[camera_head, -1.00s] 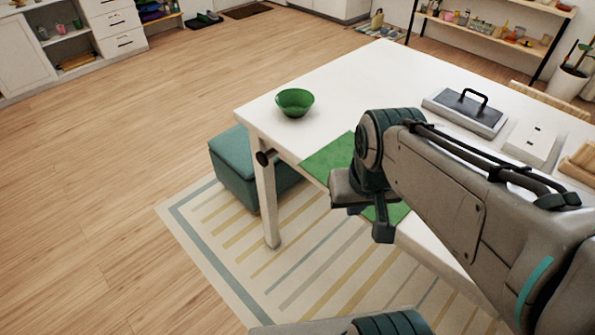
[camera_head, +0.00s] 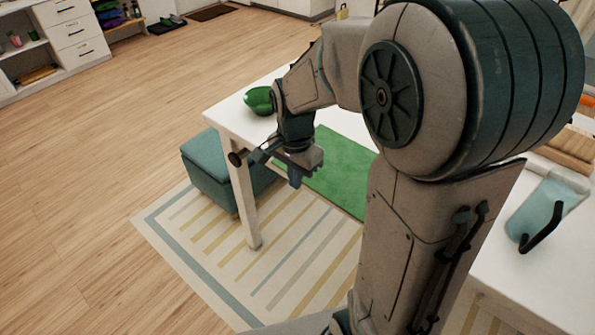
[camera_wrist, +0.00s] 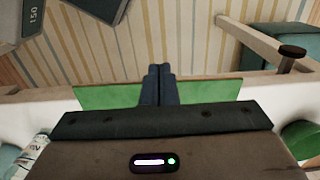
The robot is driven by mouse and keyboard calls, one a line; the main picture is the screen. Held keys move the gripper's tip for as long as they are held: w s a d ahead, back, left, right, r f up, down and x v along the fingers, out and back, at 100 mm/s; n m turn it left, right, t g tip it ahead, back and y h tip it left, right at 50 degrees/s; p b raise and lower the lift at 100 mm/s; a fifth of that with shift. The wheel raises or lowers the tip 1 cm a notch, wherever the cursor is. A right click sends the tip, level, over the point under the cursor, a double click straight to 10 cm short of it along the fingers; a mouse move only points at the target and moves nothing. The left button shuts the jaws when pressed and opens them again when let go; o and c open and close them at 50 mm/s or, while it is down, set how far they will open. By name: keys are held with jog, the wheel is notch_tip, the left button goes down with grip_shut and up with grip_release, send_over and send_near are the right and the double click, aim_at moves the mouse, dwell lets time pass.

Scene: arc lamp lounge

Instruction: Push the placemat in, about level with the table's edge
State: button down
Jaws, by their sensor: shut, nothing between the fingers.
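The green placemat (camera_head: 335,172) lies on the white table (camera_head: 228,118) along its near long edge. Its outer edge seems to stick out past the table's edge, over the striped rug. In the wrist view the placemat (camera_wrist: 105,96) spans the middle, on both sides of my fingers. My gripper (camera_head: 295,182) is shut and empty at the placemat's outer edge, near its left end in the head view. In the wrist view the fingertips (camera_wrist: 160,69) reach just beyond that edge. I cannot tell whether they touch it. My arm hides part of the table and perhaps some of the placemat.
A green bowl (camera_head: 258,101) stands near the table's corner, behind my gripper. A dark knob (camera_head: 236,158) sticks out by the table leg. A teal stool (camera_head: 212,172) is partly under the table. A teal object with a black handle (camera_head: 548,205) lies at right.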

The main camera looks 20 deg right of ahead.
jog(key=w+d+f+p, duration=0.1)
jog(key=w+d+f, duration=0.1)
jog(key=f, duration=0.5)
jog(key=shift+w+d+f, duration=0.2)
jog(key=shift+d, duration=0.45)
